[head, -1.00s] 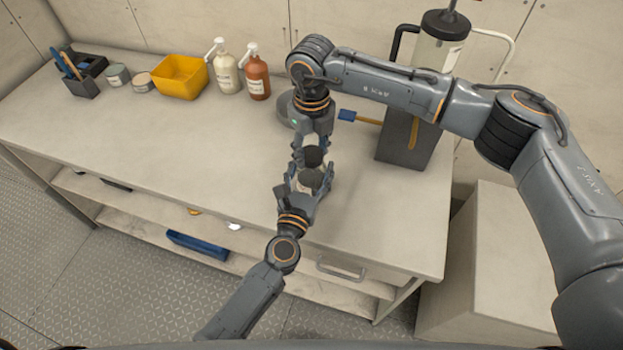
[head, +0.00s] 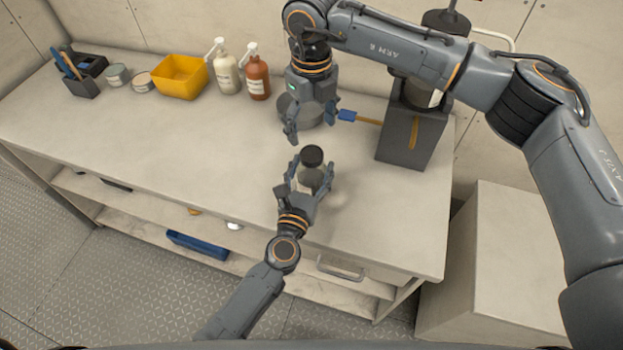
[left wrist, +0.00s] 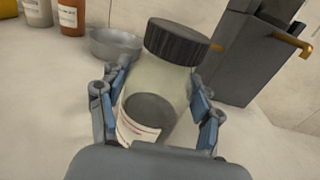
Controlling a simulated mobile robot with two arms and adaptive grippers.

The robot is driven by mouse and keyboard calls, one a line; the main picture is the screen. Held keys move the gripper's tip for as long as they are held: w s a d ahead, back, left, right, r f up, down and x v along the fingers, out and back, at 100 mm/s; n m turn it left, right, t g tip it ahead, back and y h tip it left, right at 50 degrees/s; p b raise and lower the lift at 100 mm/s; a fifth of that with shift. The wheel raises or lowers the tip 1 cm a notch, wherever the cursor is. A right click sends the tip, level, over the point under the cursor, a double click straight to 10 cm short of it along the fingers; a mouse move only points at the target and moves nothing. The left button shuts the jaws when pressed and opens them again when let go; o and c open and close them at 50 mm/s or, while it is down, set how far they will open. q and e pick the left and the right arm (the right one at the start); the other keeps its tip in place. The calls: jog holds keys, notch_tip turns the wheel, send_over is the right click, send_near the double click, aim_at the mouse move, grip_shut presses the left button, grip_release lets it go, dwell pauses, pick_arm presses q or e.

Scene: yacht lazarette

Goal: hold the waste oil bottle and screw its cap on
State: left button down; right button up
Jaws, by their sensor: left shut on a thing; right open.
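The waste oil bottle (head: 310,181) is a pale, see-through bottle with a white label and dark contents, standing near the bench's front edge. It also shows large in the left wrist view (left wrist: 165,95). Its black ribbed cap (head: 312,156) sits on the bottle's mouth; in the left wrist view the cap (left wrist: 177,42) looks seated, but how tightly I cannot tell. My left gripper (head: 310,179) is shut around the bottle's body, one finger on each side. My right gripper (head: 311,124) is open and empty, above and behind the cap, apart from it.
A grey round dish (head: 300,108) lies behind my right gripper. A yellow bin (head: 180,78) and two pump bottles stand at the back left. The bench's left front is clear.

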jog(key=shift+r, duration=2.15)
pick_arm(q)
jog(key=shift+c, duration=1)
grip_release()
jog(key=v, duration=1.2)
